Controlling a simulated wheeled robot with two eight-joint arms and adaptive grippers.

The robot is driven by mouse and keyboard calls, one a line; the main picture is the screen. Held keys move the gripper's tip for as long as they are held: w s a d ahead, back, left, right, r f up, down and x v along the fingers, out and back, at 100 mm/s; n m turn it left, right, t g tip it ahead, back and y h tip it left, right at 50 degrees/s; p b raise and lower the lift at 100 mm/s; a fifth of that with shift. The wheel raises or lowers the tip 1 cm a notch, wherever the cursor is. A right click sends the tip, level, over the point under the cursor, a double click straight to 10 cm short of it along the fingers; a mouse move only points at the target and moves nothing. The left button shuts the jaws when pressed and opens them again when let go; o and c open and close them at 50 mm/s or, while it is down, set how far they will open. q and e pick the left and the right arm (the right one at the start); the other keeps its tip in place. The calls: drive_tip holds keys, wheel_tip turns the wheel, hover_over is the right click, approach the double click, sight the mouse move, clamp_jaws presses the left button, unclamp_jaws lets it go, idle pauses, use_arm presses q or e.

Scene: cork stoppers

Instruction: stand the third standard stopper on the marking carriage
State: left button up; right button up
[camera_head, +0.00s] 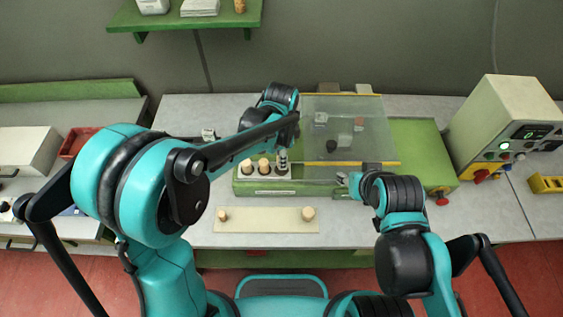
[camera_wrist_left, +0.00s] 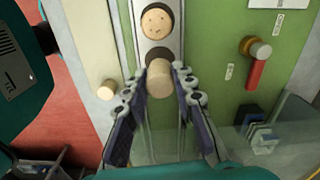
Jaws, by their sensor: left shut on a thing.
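My left gripper (camera_head: 283,154) points down over the right end of the marking carriage (camera_head: 265,175). In the left wrist view it is shut on a cork stopper (camera_wrist_left: 160,80), upright at the third place; I cannot tell whether its base touches the carriage. Two stoppers, left (camera_head: 247,166) and middle (camera_head: 264,165), stand on the carriage. The nearer one shows a dotted top (camera_wrist_left: 157,22) in the left wrist view. A small stopper (camera_head: 223,215) and a wider one (camera_head: 308,213) stand on a pale strip in front. My right gripper (camera_head: 344,180) is by the guard's front edge; its jaws are unclear.
A clear guard (camera_head: 335,140) with yellow edges covers the middle of the green machine (camera_head: 415,150), right of the carriage. A control box (camera_head: 505,125) stands at the right. A red tray (camera_head: 77,143) lies at the left. The pale strip (camera_head: 265,220) is bare in its middle.

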use_arm(q)
wheel_tip(320, 180, down, 2)
drive_tip(key=shift+f, duration=0.25)
drive_tip(key=shift+f+b, duration=0.15)
drive_tip(key=shift+b, duration=0.25)
drive_tip(key=o, duration=0.7)
